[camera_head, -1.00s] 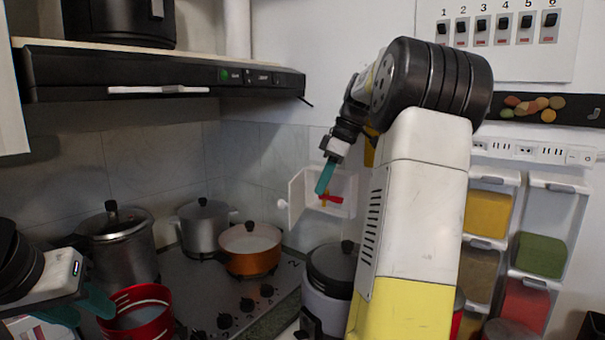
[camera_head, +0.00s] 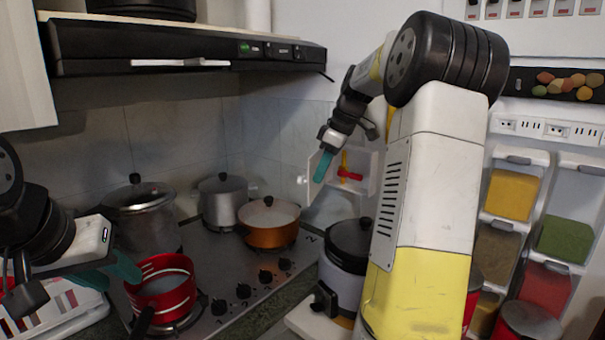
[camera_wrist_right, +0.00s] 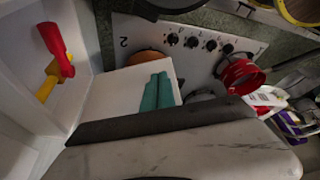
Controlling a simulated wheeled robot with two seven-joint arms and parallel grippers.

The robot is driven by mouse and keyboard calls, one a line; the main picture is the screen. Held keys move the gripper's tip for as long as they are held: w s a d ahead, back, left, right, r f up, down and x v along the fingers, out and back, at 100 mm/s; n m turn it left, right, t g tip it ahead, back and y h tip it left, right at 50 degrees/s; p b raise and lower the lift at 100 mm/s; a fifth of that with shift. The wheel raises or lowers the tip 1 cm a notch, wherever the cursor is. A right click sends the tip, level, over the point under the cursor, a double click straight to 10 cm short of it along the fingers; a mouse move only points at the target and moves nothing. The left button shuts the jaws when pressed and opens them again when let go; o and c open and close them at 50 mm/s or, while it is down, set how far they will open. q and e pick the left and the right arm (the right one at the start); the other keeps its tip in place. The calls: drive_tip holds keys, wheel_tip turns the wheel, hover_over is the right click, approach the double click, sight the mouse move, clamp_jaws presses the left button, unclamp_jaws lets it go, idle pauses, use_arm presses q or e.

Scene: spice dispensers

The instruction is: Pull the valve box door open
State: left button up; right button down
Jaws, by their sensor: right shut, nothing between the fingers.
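The white valve box (camera_head: 365,186) is on the wall at the back corner, with a red valve handle (camera_head: 349,175) and a yellow one inside. Its door (camera_head: 313,188) stands open, swung out to the left, with a white knob (camera_head: 301,180) on its outer side. My right gripper (camera_head: 320,178) is shut and empty, its teal fingers in front of the door's inner face. In the right wrist view the fingers (camera_wrist_right: 157,92) overlap the door panel (camera_wrist_right: 108,97); I cannot tell whether they touch. My left gripper (camera_head: 115,275) looks open and empty, near the red pot.
The stove (camera_head: 255,272) holds a red pot (camera_head: 165,290), an orange pan (camera_head: 268,235) and two steel pots. A rice cooker (camera_head: 345,260) stands below the valve box. The range hood (camera_head: 190,50) hangs above. Spice dispensers (camera_head: 510,195) are at the right.

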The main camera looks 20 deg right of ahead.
sight(301, 177)
drive_tip(key=shift+w+a+m, duration=0.25)
drive_tip(key=shift+a+m, duration=0.15)
drive_tip(key=shift+a, duration=0.1)
drive_tip(key=shift+w+a+m, duration=0.25)
drive_tip(key=shift+a+m, duration=0.15)
drive_tip(key=shift+a, duration=0.1)
drive_tip(key=w+a+m+t+h, duration=0.1)
drive_tip(key=w+a+m, duration=0.1)
drive_tip(key=shift+a+m, duration=0.25)
drive_tip(key=shift+m, duration=0.05)
drive_tip(key=shift+w+a, duration=0.6)
drive_tip(key=shift+w, duration=0.25)
